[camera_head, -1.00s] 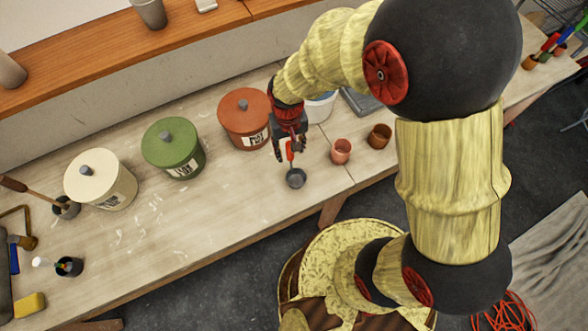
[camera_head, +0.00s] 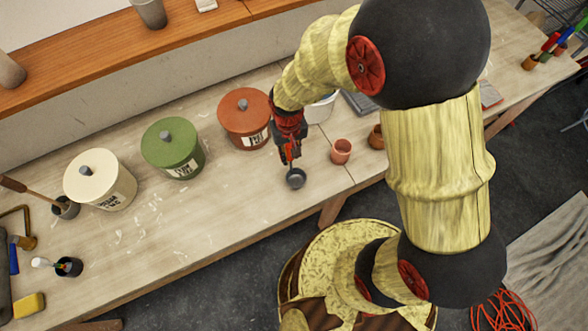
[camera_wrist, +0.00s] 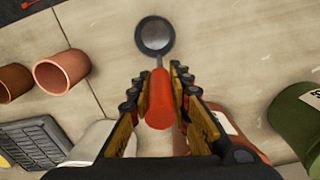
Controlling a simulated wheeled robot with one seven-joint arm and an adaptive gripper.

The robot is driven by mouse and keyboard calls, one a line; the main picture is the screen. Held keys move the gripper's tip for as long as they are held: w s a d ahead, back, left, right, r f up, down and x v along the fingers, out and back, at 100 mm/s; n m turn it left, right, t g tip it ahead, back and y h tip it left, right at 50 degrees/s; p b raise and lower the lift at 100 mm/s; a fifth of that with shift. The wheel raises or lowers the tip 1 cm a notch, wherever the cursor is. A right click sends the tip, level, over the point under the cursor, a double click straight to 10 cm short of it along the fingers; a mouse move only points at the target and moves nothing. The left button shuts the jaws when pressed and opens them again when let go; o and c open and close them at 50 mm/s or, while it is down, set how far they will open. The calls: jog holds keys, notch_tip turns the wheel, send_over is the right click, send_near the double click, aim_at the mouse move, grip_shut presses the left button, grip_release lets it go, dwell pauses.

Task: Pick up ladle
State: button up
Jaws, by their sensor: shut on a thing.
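The ladle (camera_head: 296,178) has a dark round bowl and a red-orange handle. It is on or just above the pale wooden table, right of the terracotta-lidded canister. My gripper (camera_head: 289,151) is over the handle, pointing down. In the wrist view, the ladle's bowl (camera_wrist: 155,35) is ahead of the fingertips. Its red handle lies between the two fingers of my gripper (camera_wrist: 158,82), which are shut on it. The head view does not show clearly whether the bowl touches the table.
A terracotta canister (camera_head: 243,118), a green canister (camera_head: 173,148) and a cream canister (camera_head: 100,180) stand in a row to the left. A small copper cup (camera_head: 341,151) stands close on the right, with another cup (camera_head: 376,137) beyond it. The table front is clear.

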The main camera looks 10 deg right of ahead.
grip_shut()
jog(key=shift+r, duration=0.1)
dwell(0.5)
